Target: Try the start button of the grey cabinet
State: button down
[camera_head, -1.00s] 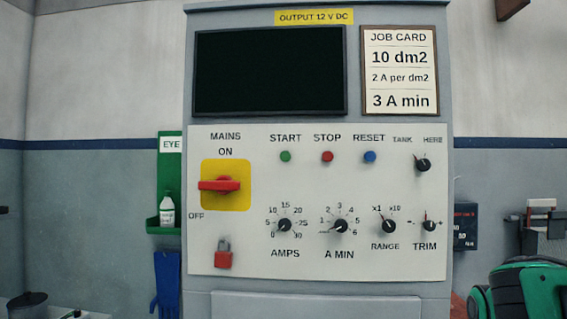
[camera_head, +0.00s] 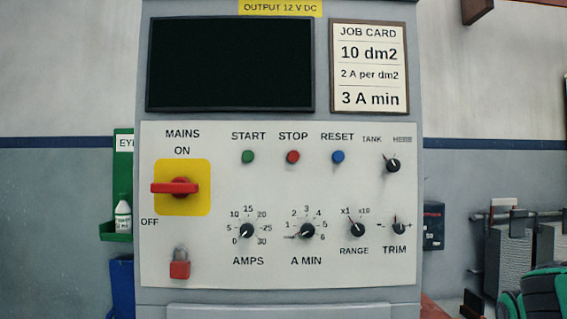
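The grey cabinet (camera_head: 375,12) fills the middle of the view, with a pale control panel (camera_head: 215,275). The green start button (camera_head: 248,157) sits under the word START. The red stop button (camera_head: 293,157) and blue reset button (camera_head: 338,157) are in line to its right. The red mains switch (camera_head: 175,187) lies horizontal on a yellow plate, between the words ON and OFF. A red padlock (camera_head: 180,268) hangs below it. The screen (camera_head: 230,65) is dark.
The job card (camera_head: 368,95) reads 10 dm2, 2 A per dm2, 3 A min. Several black knobs, including the amps knob (camera_head: 248,230), line the lower panel.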

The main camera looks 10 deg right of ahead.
aim_at(248, 156)
jog(key=z, duration=1.7)
jog(key=k, duration=2)
jog(key=u, duration=0.85)
jog(key=i, duration=1)
jog(key=z, duration=0.05)
